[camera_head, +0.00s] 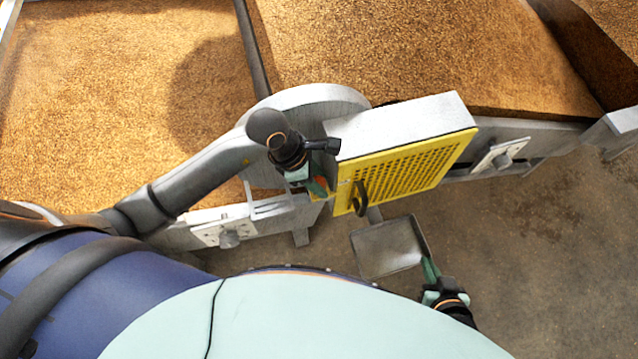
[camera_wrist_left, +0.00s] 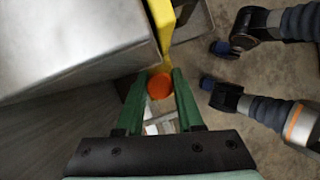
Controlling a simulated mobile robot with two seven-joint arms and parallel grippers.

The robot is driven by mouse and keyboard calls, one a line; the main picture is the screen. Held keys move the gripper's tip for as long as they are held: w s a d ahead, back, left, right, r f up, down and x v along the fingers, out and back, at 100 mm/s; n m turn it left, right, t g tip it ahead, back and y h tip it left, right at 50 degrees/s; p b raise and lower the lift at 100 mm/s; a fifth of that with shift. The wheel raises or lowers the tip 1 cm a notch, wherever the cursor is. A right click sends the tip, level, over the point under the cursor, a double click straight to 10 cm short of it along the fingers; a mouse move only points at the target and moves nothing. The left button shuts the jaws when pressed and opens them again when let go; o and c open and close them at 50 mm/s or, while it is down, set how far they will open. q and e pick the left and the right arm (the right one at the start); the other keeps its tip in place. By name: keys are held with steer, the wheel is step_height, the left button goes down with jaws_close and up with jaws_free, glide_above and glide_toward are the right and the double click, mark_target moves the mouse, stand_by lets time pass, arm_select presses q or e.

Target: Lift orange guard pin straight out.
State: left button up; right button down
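The orange guard pin (camera_wrist_left: 159,87) shows as a round orange cap in the left wrist view, beside the edge of the yellow guard (camera_head: 410,170). My left gripper (camera_wrist_left: 158,80) is over it, with one green finger on each side of the cap. The fingers stand apart; I cannot tell whether they touch the pin. In the head view my left gripper (camera_head: 318,188) is at the guard's left end, and the pin's shaft is hidden. My right gripper (camera_head: 431,270) is low, at the right edge of a grey metal pan (camera_head: 388,247); its grip is unclear.
The perforated guard has a black handle (camera_head: 360,198) and sits on a grey metal housing (camera_head: 400,122). Grain beds (camera_head: 400,50) lie behind a metal rail (camera_head: 205,232) with latch plates. Bare concrete floor (camera_head: 530,240) is open at the right.

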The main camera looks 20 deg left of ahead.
arm_select(q)
jaws_close()
steer(key=shift+r, duration=0.2)
step_height(320, 180, up, 18)
steer(key=shift+f, duration=0.15)
stand_by(0.6)
